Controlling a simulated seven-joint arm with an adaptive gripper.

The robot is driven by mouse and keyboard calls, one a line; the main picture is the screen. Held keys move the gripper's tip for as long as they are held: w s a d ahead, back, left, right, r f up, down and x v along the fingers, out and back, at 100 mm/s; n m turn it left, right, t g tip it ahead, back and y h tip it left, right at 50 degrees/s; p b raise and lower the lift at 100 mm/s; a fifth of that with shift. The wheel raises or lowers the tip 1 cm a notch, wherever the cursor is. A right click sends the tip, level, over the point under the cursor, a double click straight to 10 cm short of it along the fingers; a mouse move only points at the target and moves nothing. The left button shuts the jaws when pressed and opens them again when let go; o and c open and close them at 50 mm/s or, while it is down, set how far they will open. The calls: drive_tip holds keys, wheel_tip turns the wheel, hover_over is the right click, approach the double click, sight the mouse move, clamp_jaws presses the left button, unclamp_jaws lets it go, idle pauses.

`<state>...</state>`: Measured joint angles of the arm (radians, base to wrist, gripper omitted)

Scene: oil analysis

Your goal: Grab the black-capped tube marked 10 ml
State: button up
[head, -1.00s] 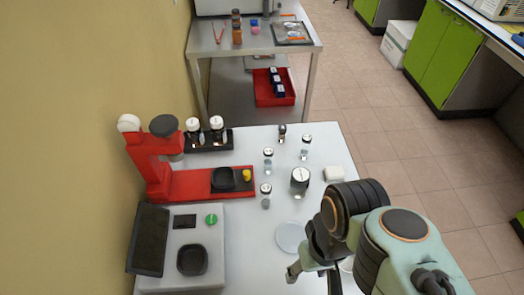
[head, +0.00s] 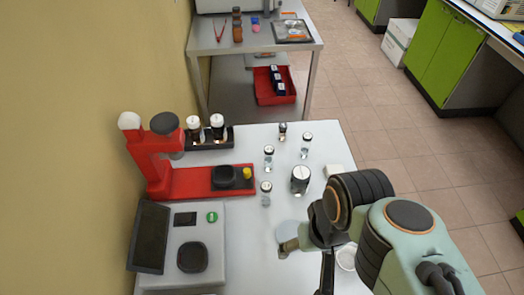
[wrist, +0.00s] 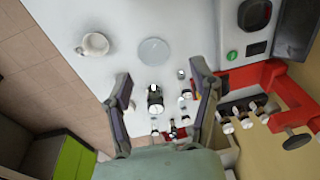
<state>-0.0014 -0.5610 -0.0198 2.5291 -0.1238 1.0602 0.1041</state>
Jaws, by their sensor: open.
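My gripper (wrist: 160,72) is open and empty. In the wrist view the jar (wrist: 155,97) and small tubes (wrist: 186,95) appear between its fingers, farther off. In the head view my arm hides part of the gripper.
A red stand (head: 195,182) and a grey balance (head: 210,230) occupy the table's left side. A round dish (wrist: 153,51) and a white mug-like cup (wrist: 94,45) lie on the near table.

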drive_tip(key=w+r+m+t, duration=0.1)
drive_tip(key=w+r+t, duration=0.1)
drive_tip(key=w, duration=0.3)
drive_tip(key=m, duration=0.2)
hover_over(266, 197)
drive_tip(key=d, duration=0.3)
wheel_tip(266, 197, down, 3)
drive_tip(key=a+f+g, duration=0.1)
drive_tip(key=f, duration=0.6)
drive_tip(key=w+a+f+g, duration=0.1)
drive_tip(key=f, duration=0.6)
drive_tip(key=f+g, duration=0.1)
drive_tip(key=f, duration=0.7)
drive_tip(key=shift+w+a+h, duration=0.2)
drive_tip(key=shift+a+h, duration=0.2)
drive_tip(key=shift+f, duration=0.6)
drive_tip(key=shift+c, duration=0.3)
drive_tip(key=c, duration=0.9)
